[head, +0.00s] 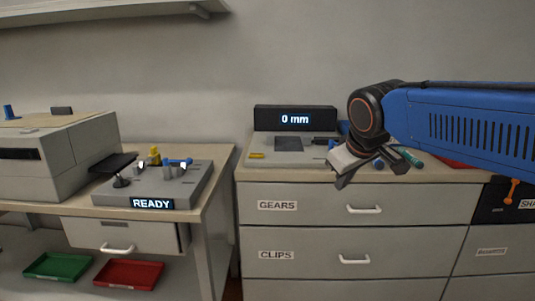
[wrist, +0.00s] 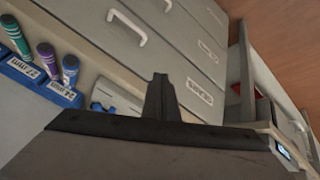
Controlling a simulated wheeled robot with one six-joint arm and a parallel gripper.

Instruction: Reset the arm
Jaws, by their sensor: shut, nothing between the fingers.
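My blue arm reaches in from the right in the head view, bent at a black wrist joint. My gripper (head: 341,183) points down and left in front of the drawer cabinet's top edge. It is shut with nothing in it. In the wrist view my gripper (wrist: 159,82) shows as a dark narrow shape, its fingers together. The arm hides part of the cabinet top behind it.
A gauge with a "0 mm" display (head: 294,119) stands on the cabinet left of my gripper. Coloured cylinders (wrist: 46,52) stand in a blue rack (wrist: 22,68). At left are a "READY" fixture (head: 185,192), a grey machine (head: 75,150), and green (head: 58,267) and red (head: 128,275) trays below.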

